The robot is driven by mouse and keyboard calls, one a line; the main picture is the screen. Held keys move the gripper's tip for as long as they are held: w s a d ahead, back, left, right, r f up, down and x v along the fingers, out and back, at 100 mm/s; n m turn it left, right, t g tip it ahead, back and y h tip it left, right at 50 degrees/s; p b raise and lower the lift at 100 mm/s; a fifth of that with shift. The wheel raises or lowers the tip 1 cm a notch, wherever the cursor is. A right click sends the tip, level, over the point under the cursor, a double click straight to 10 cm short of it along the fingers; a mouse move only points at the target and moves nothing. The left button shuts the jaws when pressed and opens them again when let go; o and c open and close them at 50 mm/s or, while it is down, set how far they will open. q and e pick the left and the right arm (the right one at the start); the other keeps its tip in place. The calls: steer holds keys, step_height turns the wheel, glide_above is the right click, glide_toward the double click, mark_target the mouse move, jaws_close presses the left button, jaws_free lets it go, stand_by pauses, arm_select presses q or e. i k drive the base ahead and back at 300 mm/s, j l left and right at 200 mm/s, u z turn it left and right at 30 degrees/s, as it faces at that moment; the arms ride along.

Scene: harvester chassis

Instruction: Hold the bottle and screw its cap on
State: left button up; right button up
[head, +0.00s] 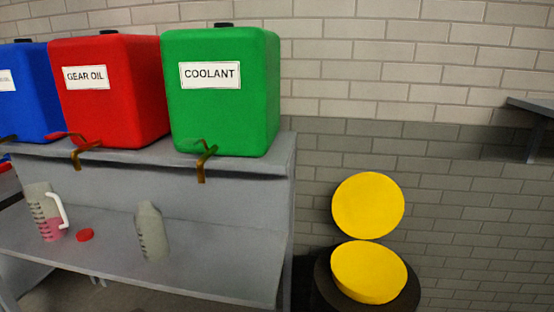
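A grey-green bottle (152,232) with dark level marks stands upright on the lower shelf, below the green coolant tank. Its narrow top looks bare, with no cap on it. A red cap (85,235) lies flat on the same shelf, to the left of the bottle and apart from it. Neither of my grippers is in the head view. Nothing touches the bottle or the cap.
A jug (46,212) with pink liquid and a white handle stands left of the cap. Blue (30,95), red (112,95) and green (225,115) tanks with taps sit on the upper shelf (285,150). A yellow-lidded bin (368,275) stands right. The lower shelf's right part is clear.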

mark_target(150, 226)
steer(key=u, duration=1.45)
